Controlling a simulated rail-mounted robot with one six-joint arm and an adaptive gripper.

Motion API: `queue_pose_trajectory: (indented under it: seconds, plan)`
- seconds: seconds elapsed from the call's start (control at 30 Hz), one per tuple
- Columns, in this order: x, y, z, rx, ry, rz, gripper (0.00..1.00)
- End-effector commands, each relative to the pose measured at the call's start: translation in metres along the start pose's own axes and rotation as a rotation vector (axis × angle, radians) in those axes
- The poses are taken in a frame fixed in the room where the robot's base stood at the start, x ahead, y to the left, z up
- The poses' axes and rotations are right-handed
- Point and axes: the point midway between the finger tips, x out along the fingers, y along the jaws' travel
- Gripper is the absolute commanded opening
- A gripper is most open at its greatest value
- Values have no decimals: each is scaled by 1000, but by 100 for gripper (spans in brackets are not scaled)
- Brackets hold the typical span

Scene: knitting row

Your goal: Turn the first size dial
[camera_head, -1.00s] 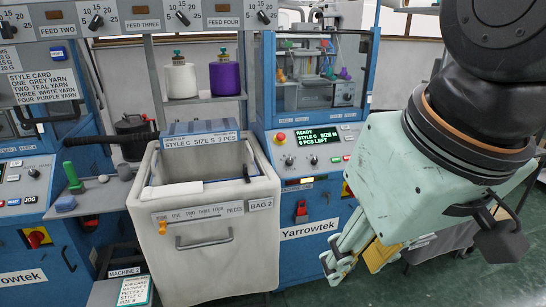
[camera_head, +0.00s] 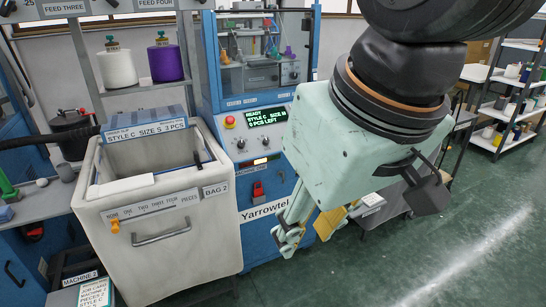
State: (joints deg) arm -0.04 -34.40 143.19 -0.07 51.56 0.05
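Two dark knobs, a left dial (camera_head: 241,144) and a right dial (camera_head: 265,142), sit side by side on the blue Yarrowtek machine's panel. I cannot read which is the size dial, or its setting. The green display (camera_head: 265,120) above them reads ready and style C; the size letter and piece count are too small to be sure of. My gripper (camera_head: 306,232) points down in front of the machine's right side, below and right of the dials, and touches neither. One pale green finger and a yellow part show; the housing hides the rest, so its opening is unclear.
A white bin (camera_head: 155,235) stands left of the dials, its card reading style C, size S, 3 pcs. A red button (camera_head: 229,121) and a red switch (camera_head: 258,190) are near the dials. A shelf rack (camera_head: 505,100) stands at right. The green floor (camera_head: 450,250) is clear.

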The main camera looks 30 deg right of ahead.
Motion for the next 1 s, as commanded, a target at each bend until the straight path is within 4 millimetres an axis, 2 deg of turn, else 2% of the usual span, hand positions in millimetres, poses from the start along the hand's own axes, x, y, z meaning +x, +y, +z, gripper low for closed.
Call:
queue_pose_trajectory:
  seconds: [0.27,0.47,0.67,1.0]
  plan:
    - [0,0,-1,-1,0,0,30]
    - [-2,1,-14,3,0,-1,30]
    - [-4,2,-44,13,-1,-5,30]
    - [-3,9,-113,33,2,-12,30]
